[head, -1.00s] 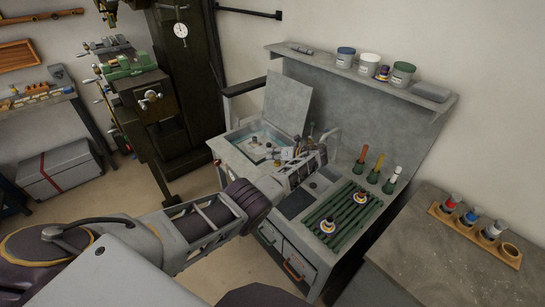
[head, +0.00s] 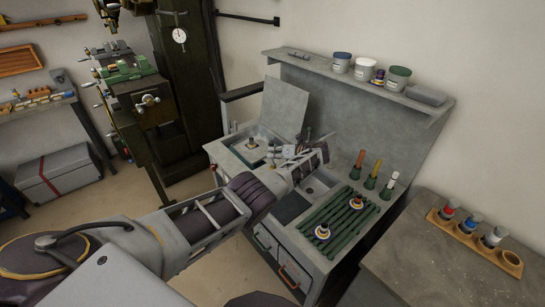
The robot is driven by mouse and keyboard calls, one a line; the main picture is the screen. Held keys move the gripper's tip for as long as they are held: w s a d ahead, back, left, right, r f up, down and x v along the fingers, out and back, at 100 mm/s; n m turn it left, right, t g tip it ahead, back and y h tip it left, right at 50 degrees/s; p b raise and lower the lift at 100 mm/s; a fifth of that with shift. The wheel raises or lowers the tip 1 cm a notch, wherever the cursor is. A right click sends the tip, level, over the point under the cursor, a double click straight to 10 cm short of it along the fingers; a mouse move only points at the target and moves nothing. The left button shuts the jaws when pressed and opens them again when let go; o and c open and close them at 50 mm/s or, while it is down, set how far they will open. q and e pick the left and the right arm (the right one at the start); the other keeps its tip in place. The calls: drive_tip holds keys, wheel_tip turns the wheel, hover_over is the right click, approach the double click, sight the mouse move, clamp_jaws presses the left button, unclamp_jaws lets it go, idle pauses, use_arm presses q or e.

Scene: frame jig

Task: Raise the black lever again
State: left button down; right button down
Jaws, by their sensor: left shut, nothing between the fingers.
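My left arm reaches in from the lower left to the grey workbench (head: 345,115). My left gripper (head: 284,151) is at the arm's far end, above the bench top just right of the open basin (head: 240,153). Its fingers are small in the picture and look shut and empty. A thin dark stick (head: 327,137) shows just behind the gripper. It may be the black lever, but I cannot tell for sure, nor whether the gripper touches it. My right gripper is not in view.
A lid (head: 284,107) stands raised behind the basin. Green slats (head: 335,222) carry two round pieces, with upright-handled tools (head: 371,178) behind. Tubs (head: 366,68) stand on the shelf above. A side table (head: 430,265) at right holds a wooden rack (head: 475,242).

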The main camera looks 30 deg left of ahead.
use_arm(q)
drive_tip(key=shift+w+d+r, duration=0.15)
drive_tip(key=shift+w+r, duration=0.25)
drive_tip(key=shift+w, duration=0.3)
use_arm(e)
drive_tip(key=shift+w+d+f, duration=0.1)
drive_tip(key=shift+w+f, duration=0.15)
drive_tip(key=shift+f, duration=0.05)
use_arm(q)
drive_tip(key=shift+d+r, duration=0.1)
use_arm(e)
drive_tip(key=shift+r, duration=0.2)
